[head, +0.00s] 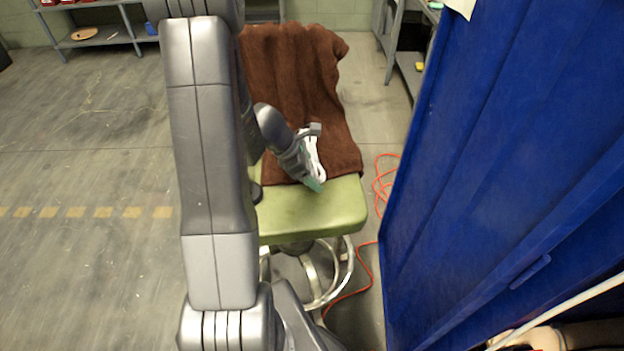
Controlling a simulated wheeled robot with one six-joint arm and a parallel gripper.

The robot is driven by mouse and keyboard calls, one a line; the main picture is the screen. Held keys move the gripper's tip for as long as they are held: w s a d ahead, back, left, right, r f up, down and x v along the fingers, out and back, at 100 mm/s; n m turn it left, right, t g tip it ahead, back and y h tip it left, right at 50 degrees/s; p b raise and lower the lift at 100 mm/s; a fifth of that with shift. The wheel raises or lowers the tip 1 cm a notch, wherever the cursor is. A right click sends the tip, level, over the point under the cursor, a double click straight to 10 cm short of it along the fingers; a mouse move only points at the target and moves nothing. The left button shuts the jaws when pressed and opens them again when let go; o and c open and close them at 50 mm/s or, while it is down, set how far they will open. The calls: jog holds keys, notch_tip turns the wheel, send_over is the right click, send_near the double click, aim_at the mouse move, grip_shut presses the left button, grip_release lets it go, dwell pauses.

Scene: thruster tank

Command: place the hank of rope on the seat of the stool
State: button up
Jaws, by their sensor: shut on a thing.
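The stool (315,217) has a green padded seat and a round metal foot ring below. A brown towel (300,75) drapes over its back and covers the rear part of the seat. The hank of rope (314,155) is white and partly hidden by my gripper. My gripper (318,158) is shut on the rope, over the seat where the towel ends. I cannot tell whether the rope touches the towel or seat. My arm hides the left side of the stool.
A tall blue panel (490,150) stands close on the right. An orange cable (367,270) lies on the floor between it and the stool. Shelves (100,35) stand along the back wall. The grey floor on the left is open.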

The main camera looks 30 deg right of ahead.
notch_tip(320, 180, down, 3)
dwell(0.3)
jog(key=shift+f+b, duration=0.25)
jog(key=shift+b, duration=0.3)
jog(key=o, duration=1.2)
jog(key=shift+r, duration=0.1)
